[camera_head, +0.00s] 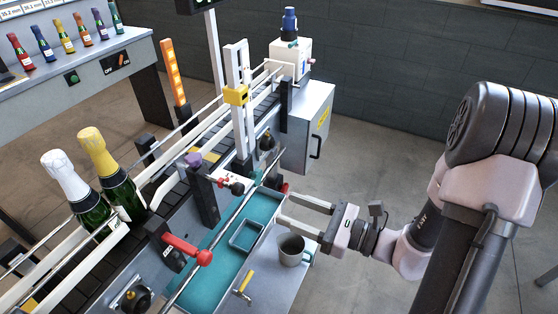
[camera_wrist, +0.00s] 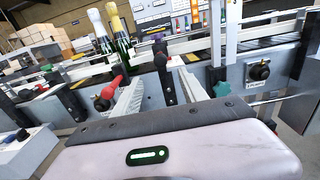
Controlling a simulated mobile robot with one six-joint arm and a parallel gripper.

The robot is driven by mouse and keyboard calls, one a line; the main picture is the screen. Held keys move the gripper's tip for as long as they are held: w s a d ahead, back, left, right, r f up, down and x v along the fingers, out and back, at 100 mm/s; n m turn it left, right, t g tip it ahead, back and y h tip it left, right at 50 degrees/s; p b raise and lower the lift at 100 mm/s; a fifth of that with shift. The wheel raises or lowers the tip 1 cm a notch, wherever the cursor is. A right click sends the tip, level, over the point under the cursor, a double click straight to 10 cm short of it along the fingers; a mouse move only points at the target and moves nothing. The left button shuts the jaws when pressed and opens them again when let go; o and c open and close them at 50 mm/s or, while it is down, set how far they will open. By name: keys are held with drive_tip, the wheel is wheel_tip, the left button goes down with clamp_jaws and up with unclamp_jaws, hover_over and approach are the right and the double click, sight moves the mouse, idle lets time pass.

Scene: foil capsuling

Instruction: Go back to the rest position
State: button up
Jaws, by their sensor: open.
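My gripper (camera_head: 305,212) is open, its two pale fingers spread apart with nothing between them. It points left over the right edge of the teal work tray, just beyond a grey mug. In the wrist view the fingers (camera_wrist: 158,98) reach forward toward the machine's front panel, with a red-handled lever (camera_wrist: 112,88) near the left finger. My arm comes in from the right side of the head view.
A grey mug (camera_head: 291,250) and a yellow-handled tool (camera_head: 244,283) lie close below my gripper. Two foil-topped bottles (camera_head: 75,190) (camera_head: 110,170) stand on the conveyor. A red lever (camera_head: 188,248) juts over the teal tray (camera_head: 207,292). Open floor (camera_head: 375,160) lies behind my gripper.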

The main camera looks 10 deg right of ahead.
drive_tip(key=s+a+r+n+g+h, duration=0.1)
drive_tip(key=s+a+n+g+h, duration=0.3)
drive_tip(key=s+n, duration=0.35)
drive_tip(key=s+a+r+n+g+h, duration=0.2)
drive_tip(key=s+a+n+g, duration=0.2)
drive_tip(key=s+n+g, duration=0.35)
drive_tip(key=w+d+r+n+t+h, duration=0.1)
drive_tip(key=d+r+n+t+h, duration=0.4)
drive_tip(key=r+n+t+h, duration=0.1)
drive_tip(key=shift+w+d+r, duration=0.15)
drive_tip(key=shift+w+d, duration=0.1)
drive_tip(key=shift+d, duration=0.15)
idle(1.2)
